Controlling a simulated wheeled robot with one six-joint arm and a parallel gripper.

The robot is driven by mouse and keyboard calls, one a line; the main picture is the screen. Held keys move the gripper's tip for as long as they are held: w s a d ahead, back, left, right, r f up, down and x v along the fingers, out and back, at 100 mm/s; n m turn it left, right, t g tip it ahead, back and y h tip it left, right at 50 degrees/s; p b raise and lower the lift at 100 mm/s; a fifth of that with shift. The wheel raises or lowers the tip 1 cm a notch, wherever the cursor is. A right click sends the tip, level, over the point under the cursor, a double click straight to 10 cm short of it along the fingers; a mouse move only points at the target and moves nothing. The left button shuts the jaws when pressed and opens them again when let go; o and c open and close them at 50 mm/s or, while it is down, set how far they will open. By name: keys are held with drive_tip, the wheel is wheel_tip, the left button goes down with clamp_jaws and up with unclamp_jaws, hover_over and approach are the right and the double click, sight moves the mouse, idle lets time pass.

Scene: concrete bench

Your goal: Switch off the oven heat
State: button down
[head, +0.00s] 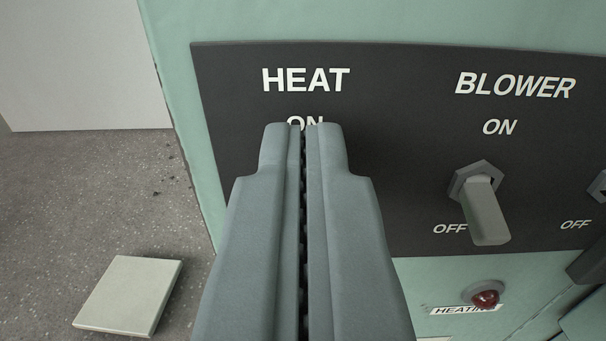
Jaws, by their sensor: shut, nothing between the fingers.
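The dark control panel (400,130) on the green oven front (440,25) carries the label HEAT (305,80) with ON below it, partly covered. My gripper (303,128) is shut and empty, its tips over the ON mark. It hides the place under HEAT where a switch would sit, so I cannot see the heat switch or its position. Whether the tips touch anything is not clear. A red HEATING lamp (487,299) sits below the panel at the right; I cannot tell for certain if it is lit.
The BLOWER toggle (485,210) stands right of my gripper, its lever pointing down toward OFF. Another switch (599,188) is cut by the right edge. A pale flat block (128,295) lies on the speckled grey bench (85,200) at the left.

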drive_tip(key=shift+s+f+t, duration=0.15)
drive_tip(key=shift+f+t, duration=0.25)
drive_tip(key=shift+t, duration=0.4)
drive_tip(key=shift+s+f+t, duration=0.15)
drive_tip(key=shift+f+t, duration=0.15)
drive_tip(key=shift+t, duration=0.1)
drive_tip(key=shift+f, duration=0.2)
idle(0.3)
